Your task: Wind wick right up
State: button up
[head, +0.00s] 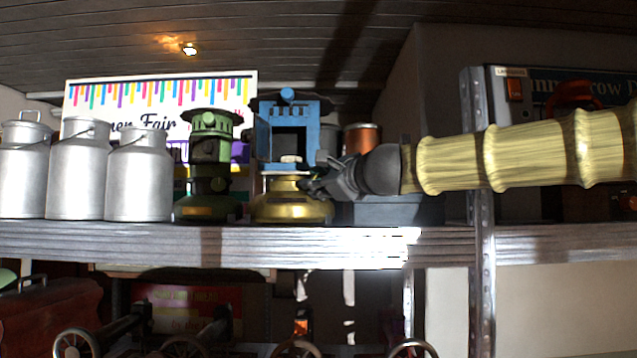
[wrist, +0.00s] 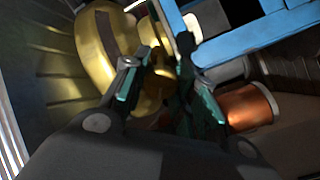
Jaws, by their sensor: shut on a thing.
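A blue lantern (head: 287,125) with a square, open-fronted housing and a round brass base (head: 290,206) stands on the shelf. A small pale part (head: 291,159) shows low in its opening; I cannot tell whether it is the wick. My gripper (head: 311,186) reaches in from the right and is shut at the right side of the brass base, just below the blue housing. In the wrist view, the green-padded fingers (wrist: 160,85) close on a small brass wick knob (wrist: 157,82) beside the brass base (wrist: 98,50). The fingers hide most of the knob.
A dark green lantern (head: 210,165) stands close on the left. Several silver milk cans (head: 139,175) stand farther left. A copper-coloured container (head: 362,138) is behind my gripper and also shows in the wrist view (wrist: 247,107). A metal shelf post (head: 478,200) rises just below my arm.

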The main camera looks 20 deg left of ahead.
jog(key=m, duration=0.4)
jog(key=m+b, duration=0.1)
jog(key=shift+f+m, duration=0.25)
jog(key=shift+m, duration=0.15)
jog(key=m+b, duration=0.1)
jog(key=m, duration=0.2)
jog(key=shift+a+m+b, duration=0.1)
jog(key=shift+m+b, duration=0.5)
jog(key=shift+m, duration=0.8)
jog(key=shift+r, duration=0.1)
jog(key=o, duration=1)
jog(key=shift+o, duration=0.2)
jog(key=shift+r, duration=0.1)
jog(key=shift+s, duration=0.1)
jog(key=v, duration=1.2)
